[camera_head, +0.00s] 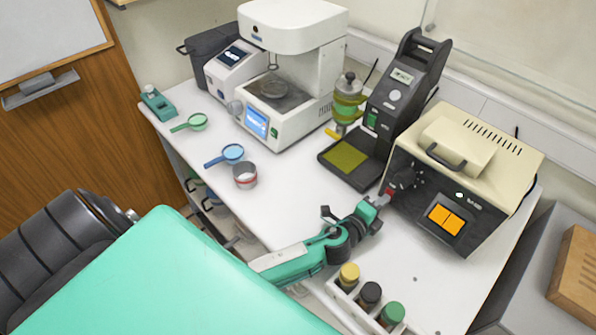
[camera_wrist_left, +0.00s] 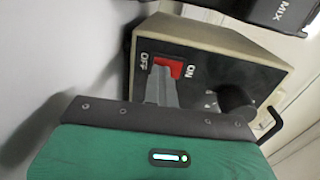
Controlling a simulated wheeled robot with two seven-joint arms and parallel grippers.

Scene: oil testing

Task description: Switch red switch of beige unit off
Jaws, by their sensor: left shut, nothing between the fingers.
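The beige unit (camera_head: 465,165) stands at the right of the white table, its dark front panel carrying a lit orange display. In the left wrist view the side panel of the beige unit (camera_wrist_left: 215,45) shows a red switch (camera_wrist_left: 172,65) between the labels OFF and ON, with a black knob beside it. My left gripper (camera_head: 392,188) is at the left part of this panel, shut and empty. In the left wrist view its grey fingertips (camera_wrist_left: 161,80) lie over part of the red switch; I cannot tell whether they touch it. My right gripper is not in view.
A black device (camera_head: 403,85) with a yellow-green plate stands left of the beige unit. A rack with several capped bottles (camera_head: 370,295) is near the front edge. A white machine (camera_head: 290,70), a blue scoop (camera_head: 231,153) and a small cup (camera_head: 245,175) are further left.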

